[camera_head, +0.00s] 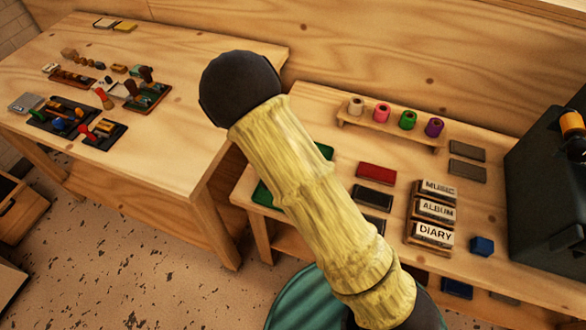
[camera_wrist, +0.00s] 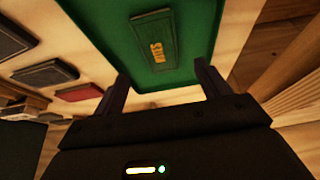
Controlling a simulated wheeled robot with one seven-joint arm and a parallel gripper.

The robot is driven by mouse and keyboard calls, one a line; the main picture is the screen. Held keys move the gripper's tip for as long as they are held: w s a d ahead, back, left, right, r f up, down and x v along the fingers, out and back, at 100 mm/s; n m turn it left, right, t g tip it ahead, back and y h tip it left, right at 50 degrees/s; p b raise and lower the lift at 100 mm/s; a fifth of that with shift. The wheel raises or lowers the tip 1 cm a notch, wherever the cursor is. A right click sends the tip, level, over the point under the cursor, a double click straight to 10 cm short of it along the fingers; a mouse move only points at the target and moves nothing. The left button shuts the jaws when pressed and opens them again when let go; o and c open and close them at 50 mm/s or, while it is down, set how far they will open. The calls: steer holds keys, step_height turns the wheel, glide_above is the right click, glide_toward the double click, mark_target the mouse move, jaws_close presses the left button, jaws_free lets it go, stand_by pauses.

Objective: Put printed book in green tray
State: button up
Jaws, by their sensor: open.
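The green tray (camera_wrist: 205,25) fills the upper middle of the wrist view. A dark green book (camera_wrist: 168,26) with a gold printed label lies flat inside it, apart from the tray's side walls. My gripper (camera_wrist: 162,75) is open, its two fingers apart near the tray's near edge, with nothing between them. The book lies just beyond the fingertips. In the head view the tray (camera_head: 325,151) shows only as green edges on either side of my arm. My arm hides the book and gripper there.
A red book (camera_head: 376,173) and dark books (camera_head: 372,195) lie right of the tray on the bench. Stamped blocks, MUSIC, ALBUM and DIARY (camera_head: 434,234), sit in a wooden holder. A rack of foil rolls (camera_head: 407,121) stands behind. A dark machine (camera_head: 550,180) stands at the right.

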steer(key=v, duration=0.4)
steer(key=shift+s+a+r, duration=0.1)
steer(key=shift+s+r, duration=0.05)
steer(key=shift+r, duration=0.25)
steer(key=s+d+r+n+g+y, duration=0.1)
steer(key=s+d+r+n, duration=0.3)
steer(key=s+d+r, duration=1)
steer(key=d+g, duration=0.1)
steer(key=d, duration=0.2)
steer(key=shift+d+r+y, duration=0.2)
steer(key=shift+y, duration=0.1)
